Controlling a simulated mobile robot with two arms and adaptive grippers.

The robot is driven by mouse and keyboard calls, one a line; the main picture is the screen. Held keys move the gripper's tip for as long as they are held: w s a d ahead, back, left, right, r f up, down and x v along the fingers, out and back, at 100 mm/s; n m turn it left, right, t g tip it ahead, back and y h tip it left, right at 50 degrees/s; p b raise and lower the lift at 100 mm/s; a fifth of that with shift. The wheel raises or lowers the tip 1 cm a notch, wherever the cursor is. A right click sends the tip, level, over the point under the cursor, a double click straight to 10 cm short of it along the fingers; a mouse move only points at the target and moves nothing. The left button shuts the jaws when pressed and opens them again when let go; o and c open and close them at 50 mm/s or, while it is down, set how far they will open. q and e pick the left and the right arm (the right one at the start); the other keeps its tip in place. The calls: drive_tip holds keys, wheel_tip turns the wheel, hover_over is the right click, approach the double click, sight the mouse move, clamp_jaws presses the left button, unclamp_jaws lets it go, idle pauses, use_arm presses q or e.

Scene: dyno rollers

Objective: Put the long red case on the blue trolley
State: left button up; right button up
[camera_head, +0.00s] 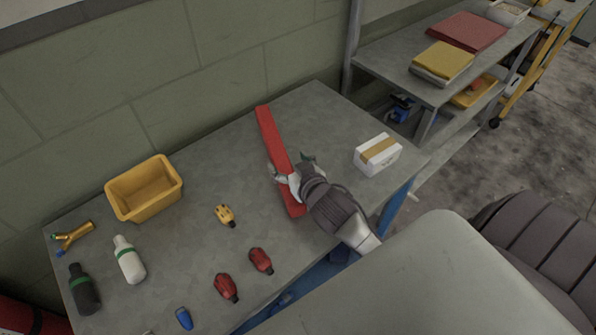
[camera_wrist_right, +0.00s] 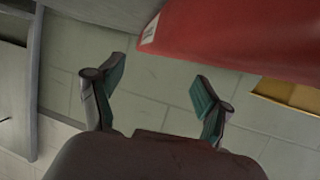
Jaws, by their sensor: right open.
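The long red case (camera_head: 269,132) lies on the grey workbench (camera_head: 318,108), running from near the wall toward the front edge. My right gripper (camera_head: 292,168) is open over the case's middle, with one finger to each side of it in the head view. In the right wrist view, the red case (camera_wrist_right: 235,30) fills the upper right, beyond the open fingers (camera_wrist_right: 157,72); contact cannot be told. My left gripper is not in view. No blue trolley can be made out for certain; blue framing (camera_head: 396,206) shows along the bench's front edge.
A white and tan box (camera_head: 377,155) stands right of the case. A yellow bin (camera_head: 145,188), a yellow connector (camera_head: 225,215), red parts (camera_head: 261,261) and bottles (camera_head: 129,260) are on the left. A grey shelf unit (camera_head: 393,63) stands behind at right, with open floor (camera_head: 540,130) beside it.

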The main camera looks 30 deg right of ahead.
drive_tip(key=v, duration=0.6)
drive_tip(key=shift+s, duration=0.1)
idle(0.4)
